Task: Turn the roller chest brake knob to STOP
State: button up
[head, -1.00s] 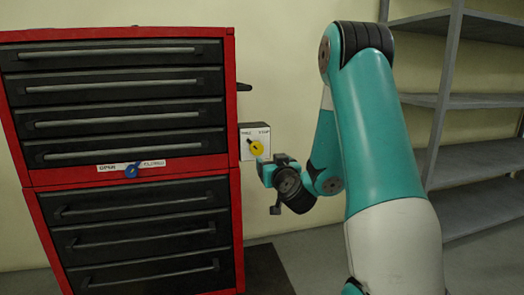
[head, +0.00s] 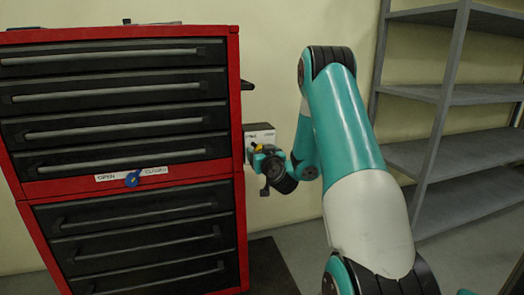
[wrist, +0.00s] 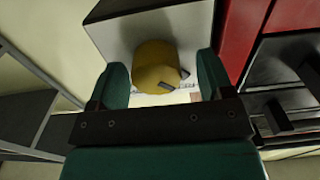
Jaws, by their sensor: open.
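The yellow brake knob (head: 258,148) is on a small pale box (head: 260,134) on the right side of the red and black roller chest (head: 238,120). In the head view my gripper (head: 264,158) covers most of the knob and part of the box's lettering. In the wrist view the yellow knob (wrist: 155,66) sits between the two teal fingers of my gripper (wrist: 163,78). The gripper is open, with a finger on each side and visible gaps. A dark mark shows on the knob; which label it points to is unclear.
A blue knob (head: 132,179) sits on a strip labelled OPEN and CLOSED on the chest's front. A dark handle (head: 248,86) sticks out from the chest's side above the box. Grey metal shelves (head: 455,120) stand at the right. Bare wall lies behind my arm.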

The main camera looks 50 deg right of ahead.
jog(key=shift+d, duration=0.1)
jog(key=shift+s+d, duration=0.15)
jog(key=c, duration=0.9)
jog(key=shift+m, duration=0.3)
jog(key=shift+c, duration=0.2)
jog(key=m, duration=0.8)
jog(key=shift+m, duration=0.4)
jog(key=m, duration=0.4)
jog(key=shift+m+p, duration=0.3)
jog(key=shift+p, duration=0.1)
jog(key=shift+m+p, duration=0.35)
jog(key=shift+m, duration=1.75)
